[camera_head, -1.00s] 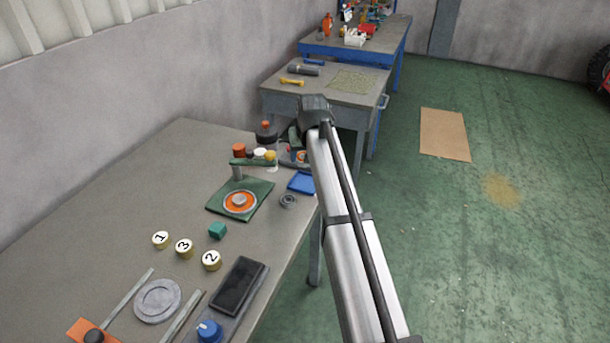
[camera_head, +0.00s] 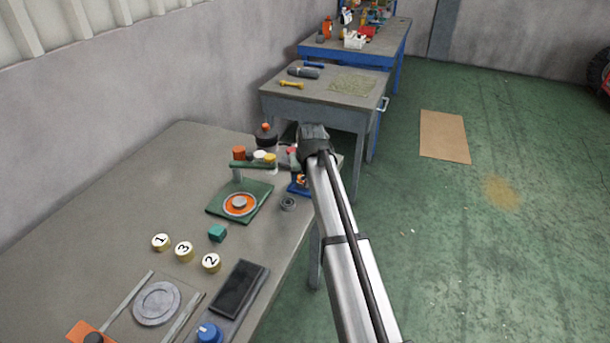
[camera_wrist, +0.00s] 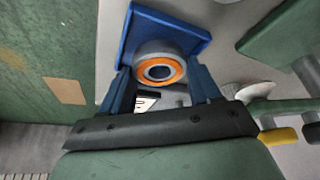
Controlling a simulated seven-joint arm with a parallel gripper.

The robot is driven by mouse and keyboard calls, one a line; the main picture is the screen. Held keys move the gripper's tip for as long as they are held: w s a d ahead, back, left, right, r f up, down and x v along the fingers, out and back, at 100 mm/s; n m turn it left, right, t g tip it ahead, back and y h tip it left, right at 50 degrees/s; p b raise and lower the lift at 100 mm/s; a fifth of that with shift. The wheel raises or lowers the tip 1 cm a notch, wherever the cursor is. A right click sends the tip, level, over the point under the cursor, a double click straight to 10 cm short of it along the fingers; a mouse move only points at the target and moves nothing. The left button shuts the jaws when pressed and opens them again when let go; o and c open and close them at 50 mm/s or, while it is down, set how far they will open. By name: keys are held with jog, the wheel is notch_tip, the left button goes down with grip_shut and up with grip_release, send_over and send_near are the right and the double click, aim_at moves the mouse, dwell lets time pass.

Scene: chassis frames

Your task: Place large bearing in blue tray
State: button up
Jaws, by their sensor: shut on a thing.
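My gripper (camera_wrist: 162,85) is shut on the large bearing (camera_wrist: 143,50), a grey ring with an orange inner band and a dark centre. The bearing sits between the two blue fingers. The blue tray (camera_wrist: 150,18) lies just beyond the bearing in the wrist view, and the bearing overlaps its near part; I cannot tell whether they touch. In the head view the tray is mostly hidden behind my gripper at the table's right edge, and a little orange of the bearing (camera_head: 301,180) shows there.
A smaller grey bearing (camera_head: 288,204) lies on the table (camera_head: 120,210) close to the tray. A green fixture (camera_head: 217,207) with an orange-ringed disc and an upright post stands to the left.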

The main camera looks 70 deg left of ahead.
jog(key=shift+f, duration=0.5)
jog(key=o, duration=1.3)
jog(key=shift+c, duration=0.2)
jog(key=w+v, duration=0.1)
jog(key=v, duration=1.2)
jog(key=shift+s+a+r, duration=0.2)
jog(key=shift+s+a, duration=0.05)
jog(key=shift+s, duration=0.25)
